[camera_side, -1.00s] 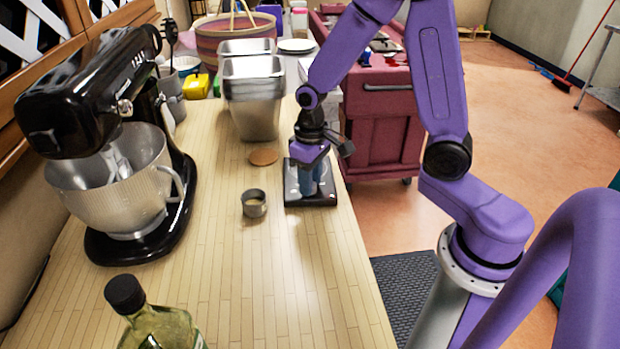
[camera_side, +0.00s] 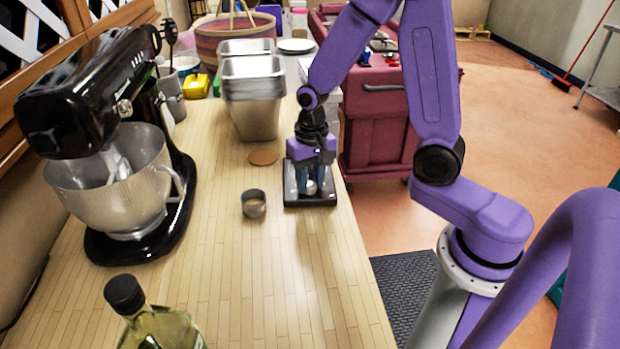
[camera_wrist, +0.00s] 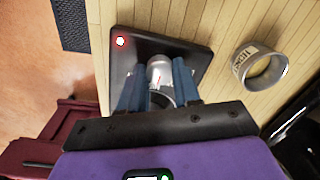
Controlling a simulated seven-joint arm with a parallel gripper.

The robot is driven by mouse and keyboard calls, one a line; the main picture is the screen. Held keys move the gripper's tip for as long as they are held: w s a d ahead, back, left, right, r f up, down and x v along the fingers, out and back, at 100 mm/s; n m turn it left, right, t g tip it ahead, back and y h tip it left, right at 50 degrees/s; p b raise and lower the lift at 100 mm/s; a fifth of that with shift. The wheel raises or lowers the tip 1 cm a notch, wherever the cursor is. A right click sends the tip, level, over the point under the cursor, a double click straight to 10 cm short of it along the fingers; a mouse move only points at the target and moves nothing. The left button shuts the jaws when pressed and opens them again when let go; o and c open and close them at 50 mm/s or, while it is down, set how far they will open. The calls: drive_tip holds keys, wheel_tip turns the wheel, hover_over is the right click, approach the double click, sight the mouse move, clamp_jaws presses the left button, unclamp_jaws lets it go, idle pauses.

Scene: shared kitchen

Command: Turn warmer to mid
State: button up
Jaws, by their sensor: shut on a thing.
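The warmer (camera_side: 325,201) is a flat black unit on the wooden counter near its right edge. In the wrist view its dark top (camera_wrist: 201,62) has a lit red light (camera_wrist: 121,41) at one corner. A silver knob (camera_wrist: 159,66) stands on it, with a small red mark; the dial setting cannot be read. My gripper (camera_side: 309,188) points down over the warmer. In the wrist view its blue fingers (camera_wrist: 158,79) are on both sides of the knob, shut on it. Part of the knob's lower end is hidden by the gripper.
A small metal ring-shaped cup (camera_side: 254,203) stands left of the warmer. A round brown coaster (camera_side: 263,156) and stacked metal pans (camera_side: 252,105) are behind. A black stand mixer (camera_side: 100,100) is at left, a green bottle (camera_side: 160,328) in front. The counter's front right is clear.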

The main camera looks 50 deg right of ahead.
sight(312, 185)
idle(0.3)
drive_tip(key=o, duration=1.1)
drive_tip(key=shift+c, duration=0.2)
wheel_tip(312, 185, up, 17)
drive_tip(key=shift+d+r, duration=0.2)
drive_tip(key=shift+s+a, duration=0.1)
drive_tip(key=shift+s, duration=0.05)
drive_tip(key=s+a+f+n, duration=0.1)
drive_tip(key=s+f+n, duration=0.3)
drive_tip(key=s+n, duration=0.4)
drive_tip(key=s+a+f+n, duration=0.2)
drive_tip(key=s+f+n, duration=0.2)
drive_tip(key=s+n, duration=0.5)
drive_tip(key=s, duration=0.3)
drive_tip(key=shift+s+a+f, duration=0.15)
drive_tip(key=shift+s+a, duration=0.05)
drive_tip(key=shift+s, duration=0.2)
